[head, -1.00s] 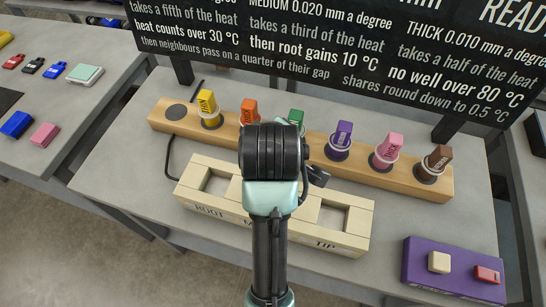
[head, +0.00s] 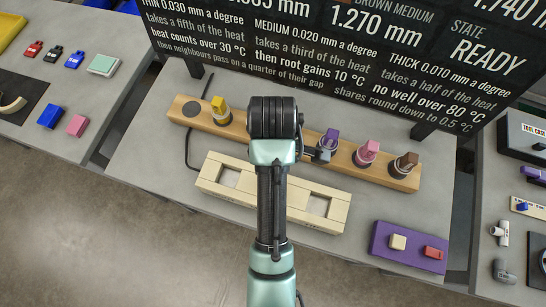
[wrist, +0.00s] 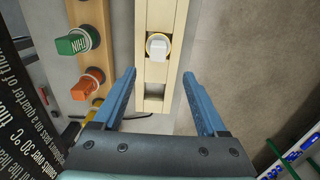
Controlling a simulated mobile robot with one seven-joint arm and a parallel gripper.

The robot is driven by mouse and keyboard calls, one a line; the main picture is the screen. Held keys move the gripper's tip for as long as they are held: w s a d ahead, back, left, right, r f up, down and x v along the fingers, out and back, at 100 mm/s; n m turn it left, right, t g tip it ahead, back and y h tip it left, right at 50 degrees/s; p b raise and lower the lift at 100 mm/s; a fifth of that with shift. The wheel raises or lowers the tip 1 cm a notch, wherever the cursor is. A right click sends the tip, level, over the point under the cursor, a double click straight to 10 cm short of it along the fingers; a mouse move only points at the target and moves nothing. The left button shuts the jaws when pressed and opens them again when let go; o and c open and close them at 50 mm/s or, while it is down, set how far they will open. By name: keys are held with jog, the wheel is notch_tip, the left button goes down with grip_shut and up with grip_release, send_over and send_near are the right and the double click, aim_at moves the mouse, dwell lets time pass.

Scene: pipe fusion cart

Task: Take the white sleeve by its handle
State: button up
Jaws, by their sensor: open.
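The white sleeve (wrist: 158,47) shows in the wrist view, a pale ring with a white block-like handle on top. It sits in a well of the cream wooden block (wrist: 154,15). My gripper (wrist: 159,75) is open and empty, its two blue fingers apart. In the wrist view the fingertips lie to either side of the block, just below the sleeve in the picture, not touching it. In the head view the cream block (head: 240,208) is in front of the coloured row, and my arm hides its middle, the sleeve and my gripper's fingers.
A wooden rail (head: 345,165) behind the block holds coloured-handled sleeves: yellow (head: 220,107), purple (head: 329,140), pink (head: 366,151), brown (head: 402,163); green (wrist: 74,43) and orange (wrist: 88,85) show in the wrist view. A purple button box (head: 408,258) stands front right. A black sign (head: 400,60) rises behind.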

notch_tip(320, 180, down, 6)
jog(key=shift+f, duration=0.2)
jog(key=shift+w+f+p, duration=0.1)
jog(key=shift+f+p, duration=0.95)
jog(key=shift+f, duration=1.75)
grip_shut()
